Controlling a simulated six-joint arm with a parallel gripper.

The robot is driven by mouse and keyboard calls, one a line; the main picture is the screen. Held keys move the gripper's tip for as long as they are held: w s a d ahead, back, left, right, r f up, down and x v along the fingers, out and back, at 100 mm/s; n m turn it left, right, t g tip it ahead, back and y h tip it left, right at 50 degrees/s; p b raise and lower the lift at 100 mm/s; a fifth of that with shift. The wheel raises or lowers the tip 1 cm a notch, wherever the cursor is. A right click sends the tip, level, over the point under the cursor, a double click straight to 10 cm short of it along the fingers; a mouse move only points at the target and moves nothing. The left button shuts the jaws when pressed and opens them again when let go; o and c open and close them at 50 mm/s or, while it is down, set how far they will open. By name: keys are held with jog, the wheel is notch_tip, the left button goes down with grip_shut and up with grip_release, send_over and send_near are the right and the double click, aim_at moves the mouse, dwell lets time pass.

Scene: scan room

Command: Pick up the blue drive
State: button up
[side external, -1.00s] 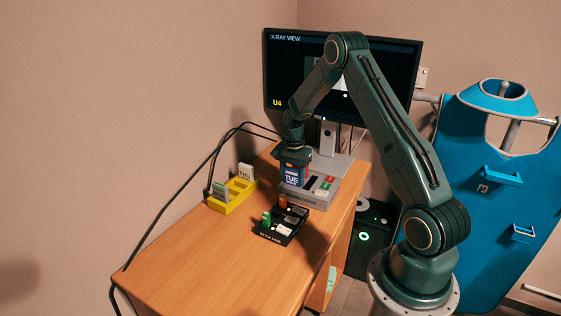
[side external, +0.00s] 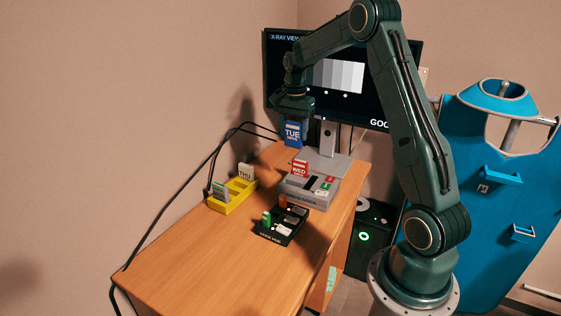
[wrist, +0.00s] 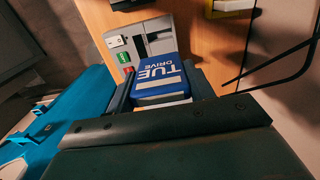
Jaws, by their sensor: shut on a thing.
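The blue drive (side external: 293,134), lettered TUE, hangs upright below my gripper (side external: 293,115) in the side view. My gripper is shut on its top end. The drive is in the air above the far end of the desk, apart from the grey dock (side external: 296,192). In the wrist view the blue drive (wrist: 162,78) shows its TUE DRIVE label, with part of the dock (wrist: 150,42) beyond it. The gripper body hides the drive's upper end there.
A red WED drive (side external: 300,169) stands at the dock. A yellow rack (side external: 226,207) holds a white THU drive (side external: 246,171) and a grey-green one (side external: 220,191). A black stick hub (side external: 270,236) sits in front. The monitor (side external: 400,80) stands behind. The near desk is clear.

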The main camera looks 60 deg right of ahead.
aim_at(293, 122)
jog(key=shift+r, duration=1.65)
jog(key=shift+w+f, duration=0.1)
jog(key=w+a+f, duration=0.5)
jog(key=w+a, duration=0.1)
jog(key=w, duration=0.2)
jog(key=w+a+f, duration=0.6)
jog(key=w, duration=0.2)
jog(key=shift+w+a+m, duration=0.25)
jog(key=shift+a+m, duration=0.15)
jog(key=shift+f, duration=0.25)
jog(key=shift+f, duration=3.7)
jog(key=shift+f, duration=1)
